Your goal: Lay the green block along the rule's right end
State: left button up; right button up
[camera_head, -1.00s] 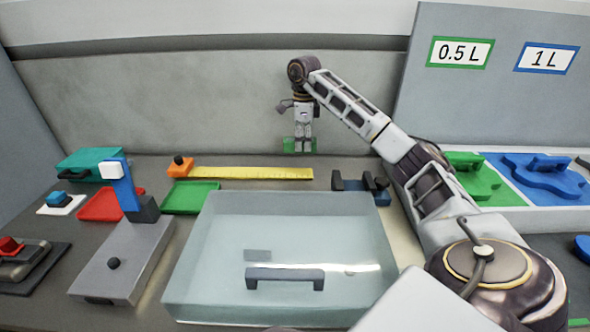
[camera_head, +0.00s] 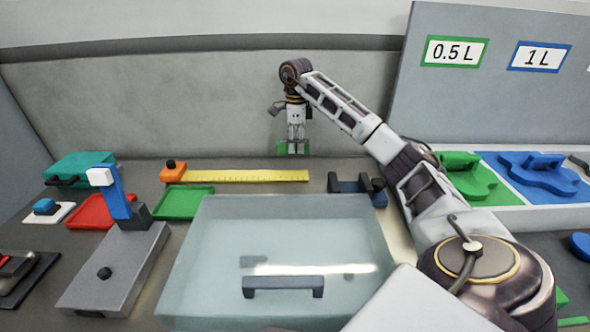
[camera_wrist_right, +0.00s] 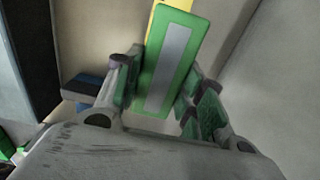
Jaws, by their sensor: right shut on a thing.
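The green block (camera_head: 283,148) is held in my right gripper (camera_head: 293,148), above the back of the bench near the rule's right end. In the right wrist view the green block (camera_wrist_right: 166,65), with a grey strip on its face, sits between the two fingers of my right gripper (camera_wrist_right: 160,95). The yellow rule (camera_head: 245,176) lies flat at the back, with an orange block with a dark knob (camera_head: 173,172) at its left end. The rule also shows partly behind the block in the right wrist view (camera_wrist_right: 202,8). My left gripper is out of view.
A dark blue fixture (camera_head: 350,185) stands right of the rule. A clear lidded box with a grey handle (camera_head: 283,287) fills the middle front. Green (camera_head: 183,203) and red (camera_head: 88,212) trays lie left. The back wall rises close behind.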

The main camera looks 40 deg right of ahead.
jog(key=shift+f, duration=0.85)
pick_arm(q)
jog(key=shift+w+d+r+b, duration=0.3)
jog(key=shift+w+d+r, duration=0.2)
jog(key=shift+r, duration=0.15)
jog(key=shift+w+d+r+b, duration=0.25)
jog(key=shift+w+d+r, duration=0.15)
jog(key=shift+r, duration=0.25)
pick_arm(e)
jog(key=shift+f, duration=1.9)
jog(key=shift+f, duration=0.1)
notch_tip(320, 180, down, 2)
jog(key=shift+f, duration=0.1)
jog(key=shift+f+b, duration=0.3)
jog(key=shift+f, duration=0.4)
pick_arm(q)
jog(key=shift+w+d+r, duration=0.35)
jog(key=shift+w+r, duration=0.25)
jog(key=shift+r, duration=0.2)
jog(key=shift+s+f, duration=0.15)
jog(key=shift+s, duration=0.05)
pick_arm(e)
jog(key=shift+f, duration=0.1)
